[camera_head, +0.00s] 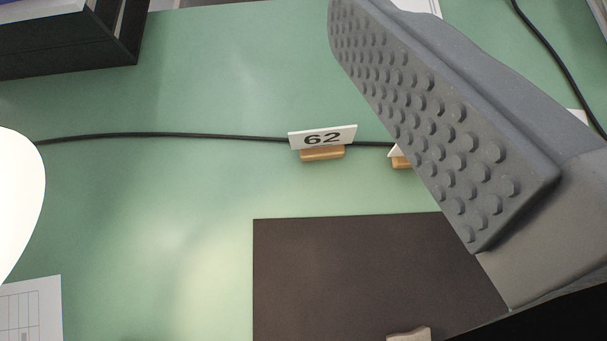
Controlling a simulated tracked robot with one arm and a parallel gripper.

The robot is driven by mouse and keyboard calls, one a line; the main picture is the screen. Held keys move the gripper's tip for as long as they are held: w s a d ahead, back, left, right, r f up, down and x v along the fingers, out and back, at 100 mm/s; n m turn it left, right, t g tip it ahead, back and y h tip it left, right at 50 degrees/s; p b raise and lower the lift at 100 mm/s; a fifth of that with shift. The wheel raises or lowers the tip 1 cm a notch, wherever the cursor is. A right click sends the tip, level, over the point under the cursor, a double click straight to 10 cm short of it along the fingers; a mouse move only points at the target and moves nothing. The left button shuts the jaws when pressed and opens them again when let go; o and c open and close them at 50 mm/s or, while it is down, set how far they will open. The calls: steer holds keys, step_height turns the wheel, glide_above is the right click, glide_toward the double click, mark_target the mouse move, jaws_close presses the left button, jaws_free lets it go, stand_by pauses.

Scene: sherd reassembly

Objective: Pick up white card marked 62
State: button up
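The white card marked 62 (322,137) stands upright in a small wooden holder (322,154) on the green table, near the middle of the view. A black cable passes behind it. My gripper (430,125) shows as one large grey finger with a studded pad, reaching in from the right. The pad is bare and nothing touches it; the other finger is out of view. The gripper looks open and empty. The finger is to the right of the card and apart from it in the picture. It partly hides a second white card in a wooden holder (401,162).
A dark mat (345,270) lies in front of the card, with a beige piece (409,334) at the bottom edge. A black box (70,40) stands at upper left. A white rounded object (18,200) and a printed sheet (35,310) are at left. Green table is clear around the card's left.

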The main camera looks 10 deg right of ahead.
step_height(320, 180, down, 10)
steer(key=h, duration=0.3)
glide_toward(322, 134)
steer(key=b+x, duration=0.1)
steer(key=x, duration=0.6)
steer(key=shift+w+b, duration=0.25)
steer(key=shift+b, duration=0.15)
steer(key=shift+b+x, duration=0.65)
steer(key=shift+x, duration=1.85)
steer(key=c, duration=1)
